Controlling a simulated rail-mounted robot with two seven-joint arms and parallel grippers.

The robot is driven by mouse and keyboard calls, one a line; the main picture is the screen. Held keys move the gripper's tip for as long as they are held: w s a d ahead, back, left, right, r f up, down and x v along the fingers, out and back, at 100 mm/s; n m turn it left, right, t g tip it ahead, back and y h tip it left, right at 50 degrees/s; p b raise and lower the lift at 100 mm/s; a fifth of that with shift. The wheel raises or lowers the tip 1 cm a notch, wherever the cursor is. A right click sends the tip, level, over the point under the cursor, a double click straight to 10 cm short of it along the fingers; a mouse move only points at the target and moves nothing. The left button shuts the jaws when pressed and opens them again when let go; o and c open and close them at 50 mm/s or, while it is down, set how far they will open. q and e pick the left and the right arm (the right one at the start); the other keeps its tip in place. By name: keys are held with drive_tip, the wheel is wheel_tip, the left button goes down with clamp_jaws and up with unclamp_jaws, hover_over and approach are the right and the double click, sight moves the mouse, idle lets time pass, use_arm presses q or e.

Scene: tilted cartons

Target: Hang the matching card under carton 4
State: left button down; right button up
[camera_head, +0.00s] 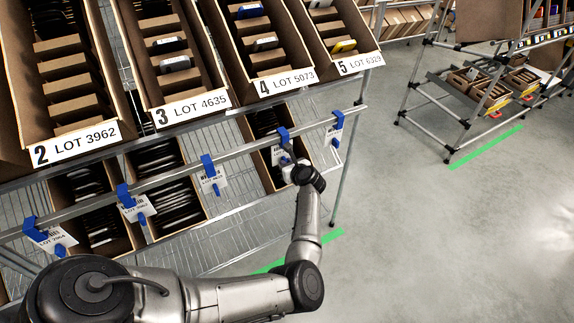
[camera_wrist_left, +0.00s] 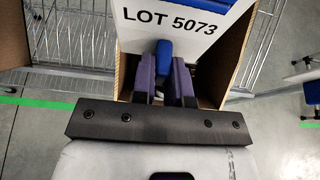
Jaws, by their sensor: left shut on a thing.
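Carton 4 (camera_head: 262,62) stands tilted on the upper shelf, its label reading LOT 5073. The white card (camera_wrist_left: 176,22), also reading LOT 5073, fills the top of the left wrist view. My left gripper (camera_wrist_left: 164,84) is shut on the blue tab (camera_wrist_left: 164,50) at the card's lower edge, between purple finger pads. In the head view my left gripper (camera_head: 291,163) is below carton 4, just under the blue hook (camera_head: 283,134) at the front rail (camera_head: 248,146). I cannot tell whether the hook rests on the rail. My right gripper is out of view.
Other cards hang from blue hooks on the rail, including one below carton 3 (camera_head: 212,180) and one at the right end (camera_head: 338,127). Cartons 2, 3 and 5 flank carton 4. Lower cartons (camera_head: 203,213) sit behind the rail.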

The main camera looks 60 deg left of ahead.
use_arm(q)
drive_tip(key=c, duration=1.1)
unclamp_jaws()
drive_tip(key=shift+o, duration=0.2)
drive_tip(key=p+v, duration=0.1)
drive_tip(key=v, duration=0.6)
drive_tip(key=shift+d, duration=0.25)
drive_tip(key=shift+r, duration=0.15)
